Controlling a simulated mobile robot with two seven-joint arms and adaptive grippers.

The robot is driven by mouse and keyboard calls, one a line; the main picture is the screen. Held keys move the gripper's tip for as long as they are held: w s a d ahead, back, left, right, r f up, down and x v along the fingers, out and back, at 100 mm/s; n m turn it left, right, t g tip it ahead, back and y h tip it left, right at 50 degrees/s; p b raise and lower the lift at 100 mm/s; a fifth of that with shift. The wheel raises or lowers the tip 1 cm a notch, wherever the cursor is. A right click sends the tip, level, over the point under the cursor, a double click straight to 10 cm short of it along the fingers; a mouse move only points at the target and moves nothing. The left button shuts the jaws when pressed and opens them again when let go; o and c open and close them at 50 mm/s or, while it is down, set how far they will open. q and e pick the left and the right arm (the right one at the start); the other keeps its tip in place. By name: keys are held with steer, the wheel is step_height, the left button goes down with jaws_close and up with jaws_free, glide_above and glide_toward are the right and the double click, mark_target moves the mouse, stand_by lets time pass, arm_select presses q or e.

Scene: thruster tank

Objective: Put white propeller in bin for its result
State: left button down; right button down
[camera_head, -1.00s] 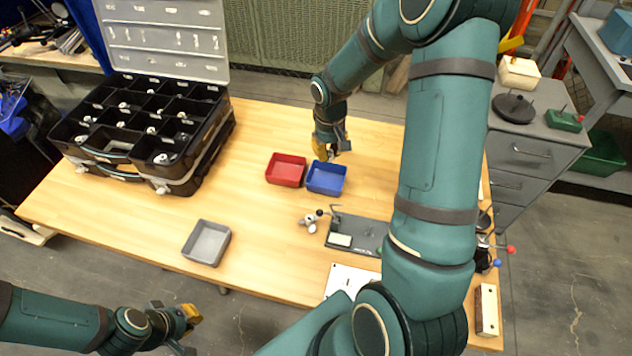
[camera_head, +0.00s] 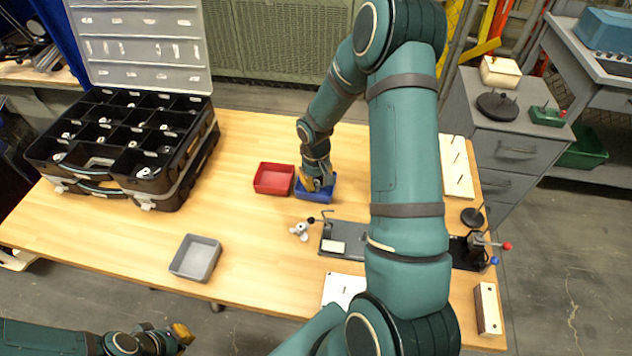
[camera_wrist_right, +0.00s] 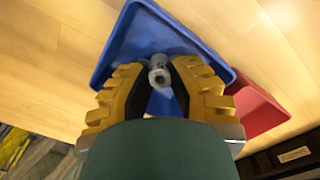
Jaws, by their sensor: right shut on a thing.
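My right gripper (camera_head: 317,184) is low over the blue bin (camera_head: 330,192). In the right wrist view its yellow fingers (camera_wrist_right: 160,88) are shut on a small grey, hollow-ended round piece (camera_wrist_right: 159,72), with the blue bin (camera_wrist_right: 150,35) behind it. The rest of the held piece is hidden, so I cannot tell if it is a propeller. A white, lobed piece like a small propeller (camera_head: 300,230) is beside the dark stand (camera_head: 345,236) on the table. My left gripper (camera_head: 181,338) is at the bottom edge, partly cut off, with its fingers apart.
A red bin (camera_head: 274,180) stands left of the blue one. A grey tray (camera_head: 196,258) is at the table's front. A black compartment case (camera_head: 172,190) with small parts stands at the left. The wood between tray and bins is clear.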

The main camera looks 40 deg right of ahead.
steer(key=shift+f, duration=0.15)
steer(key=c, duration=1.2)
jaws_free()
steer(key=shift+r, duration=0.45)
step_height(320, 180, up, 12)
steer(key=shift+a+f+p, duration=0.1)
steer(key=shift+f+p, duration=0.15)
steer(key=shift+p, duration=1)
